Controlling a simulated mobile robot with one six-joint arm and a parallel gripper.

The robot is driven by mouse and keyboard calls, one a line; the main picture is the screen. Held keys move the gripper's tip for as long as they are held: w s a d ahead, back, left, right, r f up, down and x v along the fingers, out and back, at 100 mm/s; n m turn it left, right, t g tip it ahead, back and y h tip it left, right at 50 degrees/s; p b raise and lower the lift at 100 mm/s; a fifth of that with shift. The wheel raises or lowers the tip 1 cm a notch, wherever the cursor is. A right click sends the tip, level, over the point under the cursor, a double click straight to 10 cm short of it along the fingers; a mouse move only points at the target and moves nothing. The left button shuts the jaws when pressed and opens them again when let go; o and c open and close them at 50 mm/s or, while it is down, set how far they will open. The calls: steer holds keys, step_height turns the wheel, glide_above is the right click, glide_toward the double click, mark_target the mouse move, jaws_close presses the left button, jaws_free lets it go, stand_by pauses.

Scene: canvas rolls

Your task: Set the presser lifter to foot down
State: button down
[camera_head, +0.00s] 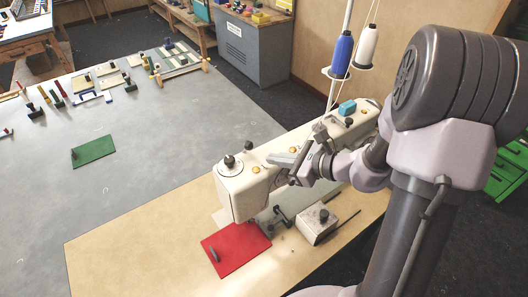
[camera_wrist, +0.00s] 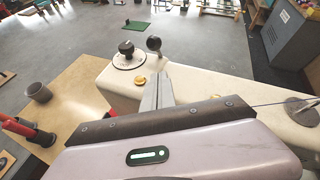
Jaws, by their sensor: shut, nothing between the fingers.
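The cream sewing machine (camera_head: 235,183) stands on a wooden table. On its head are a black knob on a round white dial (camera_head: 229,161) and a black ball on a short stem (camera_head: 248,145). In the wrist view the dial (camera_wrist: 128,56) is left of the ball (camera_wrist: 153,43). I cannot tell for sure which part is the presser lifter; the ball looks like a lever end. My gripper (camera_head: 272,158) is shut and empty above the machine's arm. In the wrist view its fingertips (camera_wrist: 160,68) point toward the ball, apparently apart from it. The presser foot is hidden.
A red plate (camera_head: 236,249) lies before the machine, with a small white box (camera_head: 316,224) to its right. Blue (camera_head: 342,52) and white (camera_head: 367,46) thread cones stand behind. The grey table (camera_head: 150,180) at left has free room around a green plate (camera_head: 93,151).

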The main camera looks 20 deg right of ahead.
mark_target(244, 151)
steer(key=w+a, duration=0.1)
steer(key=w+a+r, duration=0.1)
steer(key=a, duration=0.1)
steer(key=shift+w+r+p, duration=0.2)
steer(key=shift+w+p, duration=0.1)
steer(key=shift+p, duration=0.05)
steer(key=shift+d, duration=0.1)
steer(key=shift+r, duration=0.1)
